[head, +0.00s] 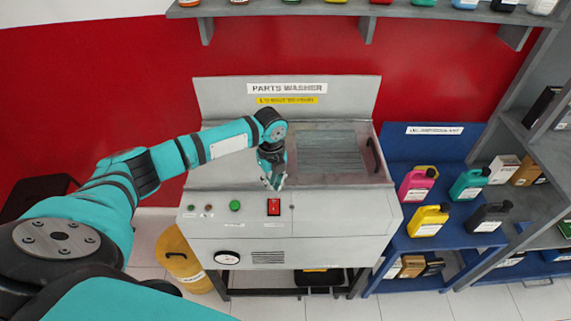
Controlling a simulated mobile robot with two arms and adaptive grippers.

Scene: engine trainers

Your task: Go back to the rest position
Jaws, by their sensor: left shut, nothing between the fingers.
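My left gripper (273,183) is at the end of the teal arm that comes in from the left. It points down at the front edge of the grey parts washer (340,220), above its control panel. Its fingers are shut and hold nothing. A red switch (273,207) on the panel is just below the fingertips; I cannot tell whether they touch it. A green button (235,206) is to the left of it. My right gripper is not in view.
A blue shelf unit (400,245) with pink, teal, yellow and black jugs stands right of the washer. A yellow drum (178,258) stands at its left. A grey wall shelf (285,8) with bottles runs above. Grey shelving (520,120) is at the far right.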

